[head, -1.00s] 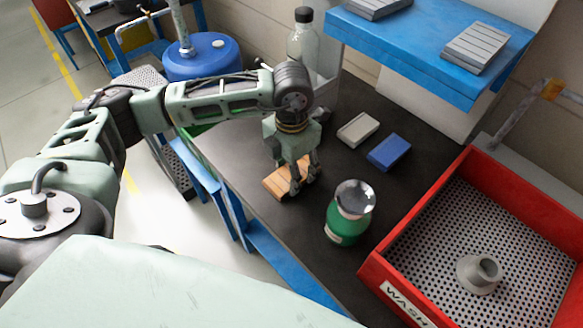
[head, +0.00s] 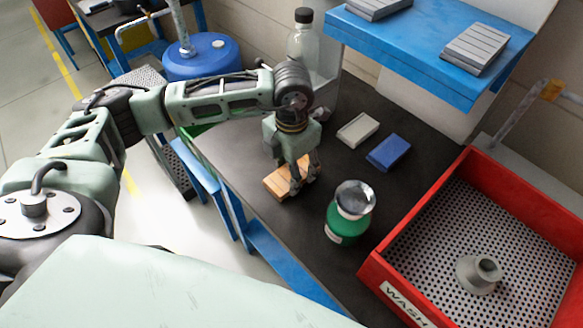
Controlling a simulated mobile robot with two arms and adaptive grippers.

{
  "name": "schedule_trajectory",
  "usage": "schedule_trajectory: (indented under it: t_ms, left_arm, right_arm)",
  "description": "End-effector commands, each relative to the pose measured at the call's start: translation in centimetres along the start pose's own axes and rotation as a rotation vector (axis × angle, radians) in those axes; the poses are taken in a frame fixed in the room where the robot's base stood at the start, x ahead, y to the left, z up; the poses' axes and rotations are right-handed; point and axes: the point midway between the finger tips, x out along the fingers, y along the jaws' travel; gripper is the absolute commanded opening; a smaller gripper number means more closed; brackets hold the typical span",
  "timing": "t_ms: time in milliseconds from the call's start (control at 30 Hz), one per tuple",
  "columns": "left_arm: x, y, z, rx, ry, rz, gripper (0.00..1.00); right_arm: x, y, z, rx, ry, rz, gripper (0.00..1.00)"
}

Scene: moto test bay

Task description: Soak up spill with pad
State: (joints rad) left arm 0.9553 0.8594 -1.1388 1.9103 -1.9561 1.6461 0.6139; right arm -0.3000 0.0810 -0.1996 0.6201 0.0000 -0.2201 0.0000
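My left gripper (head: 304,181) points down at an orange-tan block (head: 279,184) on the dark bench top. Its fingers are at the block's right part and hide some of it. I cannot tell whether they grip it or only stand over or beside it. An off-white block (head: 358,129) and a blue block (head: 389,152) lie to the right, apart from the gripper. I cannot tell which of these is the pad. No spill can be made out; the arm and gripper cover part of the bench. My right gripper is not in view.
A green jar (head: 345,230) with a silvery lid stands near the bench's front edge. A red wash tray (head: 372,270) holding a grey flanged part (head: 479,274) is at right. A clear bottle (head: 303,45) and a blue shelf (head: 425,50) stand behind.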

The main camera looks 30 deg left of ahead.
Motion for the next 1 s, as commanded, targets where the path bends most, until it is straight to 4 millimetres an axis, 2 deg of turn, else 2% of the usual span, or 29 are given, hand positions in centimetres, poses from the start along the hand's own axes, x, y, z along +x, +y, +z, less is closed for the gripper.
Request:
schedule_trajectory:
  t_ms: [1000]
  left_arm:
    - [-8.3,0.0,0.0,0.000,-0.002,0.000,0.37]
  right_arm:
    - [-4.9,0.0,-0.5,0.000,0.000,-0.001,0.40]
